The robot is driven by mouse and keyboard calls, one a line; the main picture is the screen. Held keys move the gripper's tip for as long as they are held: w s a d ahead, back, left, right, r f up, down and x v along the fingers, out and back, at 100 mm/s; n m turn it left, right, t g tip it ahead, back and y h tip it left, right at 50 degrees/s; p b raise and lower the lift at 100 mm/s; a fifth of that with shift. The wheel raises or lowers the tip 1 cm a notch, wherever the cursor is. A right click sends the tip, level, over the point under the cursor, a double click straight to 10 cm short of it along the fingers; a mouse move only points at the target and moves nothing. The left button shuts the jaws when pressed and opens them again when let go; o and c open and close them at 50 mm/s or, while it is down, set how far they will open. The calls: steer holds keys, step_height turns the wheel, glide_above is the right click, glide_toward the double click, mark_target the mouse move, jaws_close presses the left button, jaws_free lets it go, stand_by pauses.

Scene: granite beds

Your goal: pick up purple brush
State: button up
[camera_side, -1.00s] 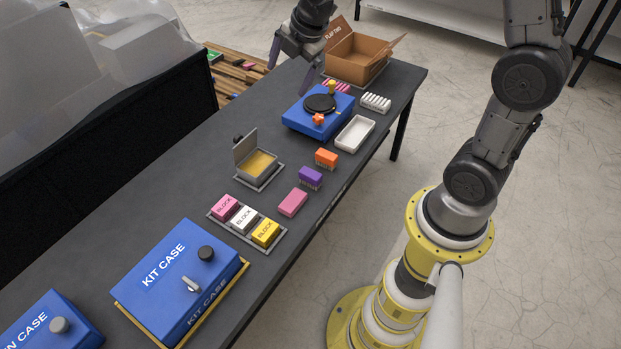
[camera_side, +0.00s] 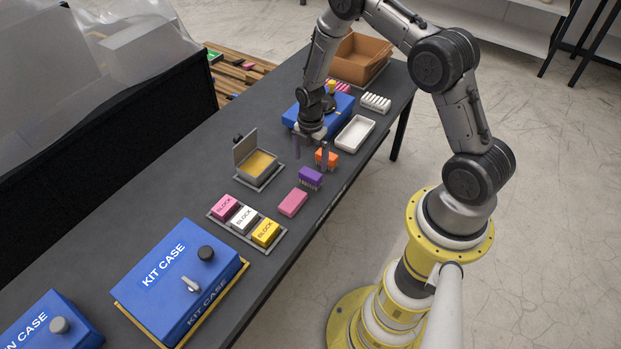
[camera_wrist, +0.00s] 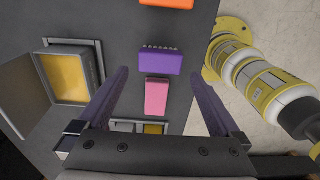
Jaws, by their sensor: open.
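The purple brush (camera_side: 310,178) is a small block with bristles along one edge, lying on the dark table between an orange brush (camera_side: 326,159) and a pink block (camera_side: 293,202). In the wrist view the purple brush (camera_wrist: 161,61) lies ahead of and between my spread fingers, with the pink block (camera_wrist: 157,97) nearer. My gripper (camera_side: 311,150) is open and empty, above the table just behind the purple brush in the side view. Its two fingers (camera_wrist: 165,88) frame the wrist view and do not touch the brush.
An open grey box with yellow inside (camera_side: 258,164) stands left of the purple brush. A white tray (camera_side: 355,134) and a blue case (camera_side: 292,117) are farther back. A tray of labelled blocks (camera_side: 279,244) and the blue kit case (camera_side: 180,275) are nearer. The table's right edge is close.

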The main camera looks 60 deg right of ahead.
mark_target(310, 173)
steer(key=shift+f, duration=3.95)
steer(key=c, duration=1.1)
steer(key=shift+r, duration=0.15)
steer(key=shift+r, duration=0.55)
steer(key=s+a+r, duration=0.4)
steer(key=s+r, duration=0.7)
steer(key=s, duration=0.2)
steer(key=shift+s+r, duration=0.25)
steer(key=shift+r, duration=0.1)
